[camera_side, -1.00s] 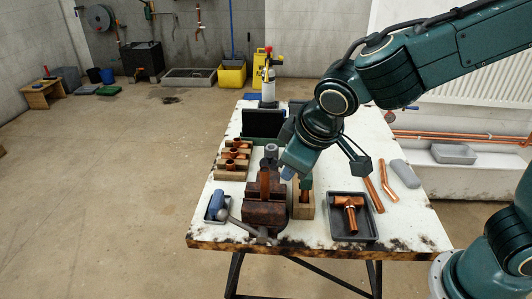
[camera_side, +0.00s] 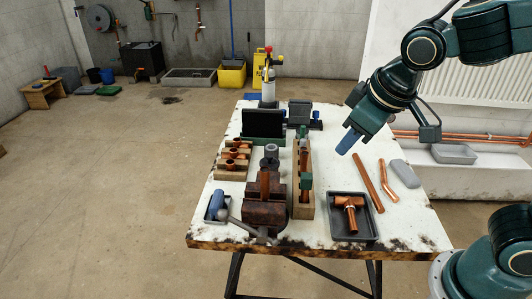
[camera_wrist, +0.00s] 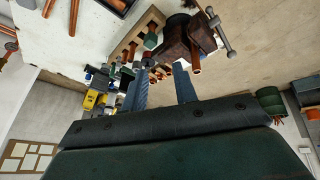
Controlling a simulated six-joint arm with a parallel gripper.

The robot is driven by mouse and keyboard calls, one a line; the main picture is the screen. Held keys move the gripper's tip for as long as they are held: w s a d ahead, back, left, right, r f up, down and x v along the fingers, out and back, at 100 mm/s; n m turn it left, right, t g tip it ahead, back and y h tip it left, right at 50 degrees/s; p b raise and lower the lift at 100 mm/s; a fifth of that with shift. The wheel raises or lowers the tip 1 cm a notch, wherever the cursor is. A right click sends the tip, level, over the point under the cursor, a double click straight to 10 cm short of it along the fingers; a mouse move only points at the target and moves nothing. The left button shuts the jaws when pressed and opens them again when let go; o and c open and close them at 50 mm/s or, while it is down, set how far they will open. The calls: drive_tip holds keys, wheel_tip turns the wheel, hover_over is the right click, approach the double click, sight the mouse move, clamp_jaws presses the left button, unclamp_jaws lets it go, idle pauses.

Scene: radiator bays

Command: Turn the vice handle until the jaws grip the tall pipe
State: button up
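The rusty brown vice (camera_side: 265,214) stands at the near left of the bench, and it also shows in the wrist view (camera_wrist: 180,42). A tall copper pipe (camera_side: 264,183) stands upright at its jaws; I cannot tell whether they touch it. The pipe also shows in the wrist view (camera_wrist: 196,58). The grey vice handle (camera_side: 240,227) is a bar at the vice's front, slanting in this view, with a ball end; it shows in the wrist view (camera_wrist: 221,32). My gripper (camera_side: 350,140) is raised over the bench's right side, away from the vice. Its blue-grey fingers (camera_wrist: 163,88) are apart and empty.
A wooden block (camera_side: 303,200) with green-and-copper pieces stands right beside the vice. A dark tray (camera_side: 370,227) with a copper tee is to its right. A small tray (camera_side: 212,212) with a blue item sits left of the handle. Loose copper pipes (camera_side: 367,181) lie at right.

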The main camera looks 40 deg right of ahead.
drive_tip(key=shift+s+d+r, duration=0.1)
drive_tip(key=shift+s+d, duration=0.2)
drive_tip(key=shift+o, duration=0.4)
drive_tip(key=n+t+h, duration=0.1)
drive_tip(key=n+h, duration=0.1)
drive_tip(key=n, duration=0.1)
approach(228, 217)
drive_tip(key=d+v, duration=0.1)
drive_tip(key=v, duration=0.2)
drive_tip(key=shift+a+f, duration=0.2)
drive_tip(key=shift+a, duration=0.4)
drive_tip(key=shift+f, duration=0.1)
drive_tip(key=x, duration=1.3)
drive_tip(key=shift+w+d+f, duration=0.15)
drive_tip(key=shift+w+d, duration=0.05)
drive_tip(key=shift+w, duration=0.1)
